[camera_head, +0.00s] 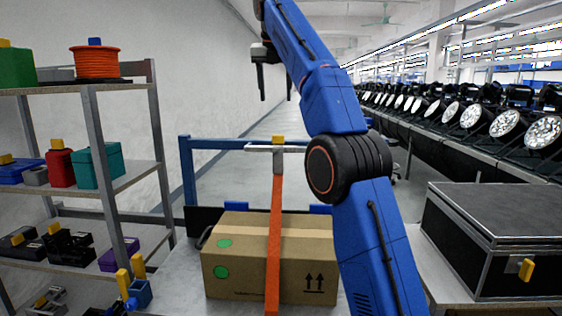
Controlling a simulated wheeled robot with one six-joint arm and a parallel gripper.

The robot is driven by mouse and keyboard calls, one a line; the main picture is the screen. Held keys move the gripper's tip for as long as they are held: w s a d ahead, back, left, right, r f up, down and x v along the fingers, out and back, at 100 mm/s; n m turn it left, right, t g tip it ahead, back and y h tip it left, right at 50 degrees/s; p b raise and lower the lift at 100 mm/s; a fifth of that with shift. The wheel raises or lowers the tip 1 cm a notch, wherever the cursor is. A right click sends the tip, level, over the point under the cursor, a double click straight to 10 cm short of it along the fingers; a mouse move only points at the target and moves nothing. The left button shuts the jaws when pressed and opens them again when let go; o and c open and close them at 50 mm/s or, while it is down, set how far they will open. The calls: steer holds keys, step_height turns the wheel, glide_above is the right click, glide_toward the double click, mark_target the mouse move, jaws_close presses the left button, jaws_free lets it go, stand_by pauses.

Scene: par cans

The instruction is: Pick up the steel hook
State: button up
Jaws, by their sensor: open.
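The steel hook (278,158) seems to be the grey T-shaped metal piece at the top end of an orange strap (276,225). It has a yellow block on top and stands in front of the far blue rail. The strap runs down toward me across a closed cardboard box (233,262). My gripper (276,92) is above the hook in the picture, pointing down. Its two dark fingers are apart with nothing between them, and it does not touch the hook. My blue arm covers the right part of the box.
A shelf rack (97,135) on the left holds an orange spool (97,64), a teal box (97,166) and several yellow-tabbed things. A black case (495,225) stands on the right. A row of par cans (505,123) lines the long bench behind. The floor beyond the rail is clear.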

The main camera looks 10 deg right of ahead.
mark_target(278, 136)
steer(key=x, duration=1.7)
steer(key=shift+w+d+f, duration=0.1)
steer(key=shift+w+d, duration=0.05)
steer(key=shift+w, duration=0.05)
jaws_close()
